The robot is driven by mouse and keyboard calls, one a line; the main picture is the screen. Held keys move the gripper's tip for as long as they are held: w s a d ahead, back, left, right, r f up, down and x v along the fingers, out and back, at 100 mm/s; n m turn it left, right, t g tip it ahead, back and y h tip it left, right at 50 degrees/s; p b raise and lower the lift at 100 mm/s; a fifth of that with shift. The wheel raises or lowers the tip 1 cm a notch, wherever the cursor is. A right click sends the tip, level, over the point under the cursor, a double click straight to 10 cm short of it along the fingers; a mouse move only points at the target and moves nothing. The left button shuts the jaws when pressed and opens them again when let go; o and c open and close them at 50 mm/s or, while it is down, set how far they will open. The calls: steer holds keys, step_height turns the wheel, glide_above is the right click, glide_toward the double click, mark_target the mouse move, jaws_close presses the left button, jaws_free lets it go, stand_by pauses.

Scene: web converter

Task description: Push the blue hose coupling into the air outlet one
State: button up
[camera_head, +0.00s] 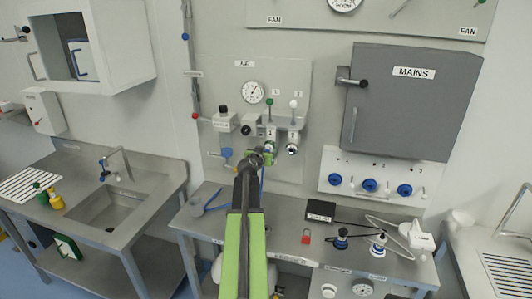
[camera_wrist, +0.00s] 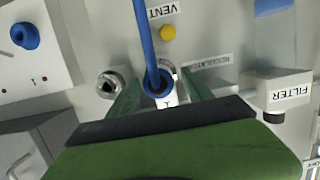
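The blue hose coupling (camera_wrist: 157,82) sits in front of the air outlet one, lined up with it or on it. I cannot tell how deep it is in. Its blue hose (camera_wrist: 143,32) runs up in the upside-down wrist view and hangs down in the head view (camera_head: 262,180). The air outlet one (camera_head: 270,133) is partly hidden by my gripper (camera_head: 262,155). In the wrist view my gripper (camera_wrist: 160,82) has one green finger on each side of the coupling, with narrow gaps that look open. The bare metal outlet two (camera_wrist: 110,84) is beside it.
A filter (camera_wrist: 285,95) and a regulator block stand close by the outlets on the panel (camera_head: 310,85). A grey MAINS box (camera_head: 410,100) is at the right. The bench (camera_head: 285,215) below holds a black box (camera_head: 320,210), a red padlock (camera_head: 306,236) and other hose parts.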

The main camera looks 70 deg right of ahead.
steer(key=p+v, duration=0.3)
steer(key=v, duration=0.9)
stand_by(0.3)
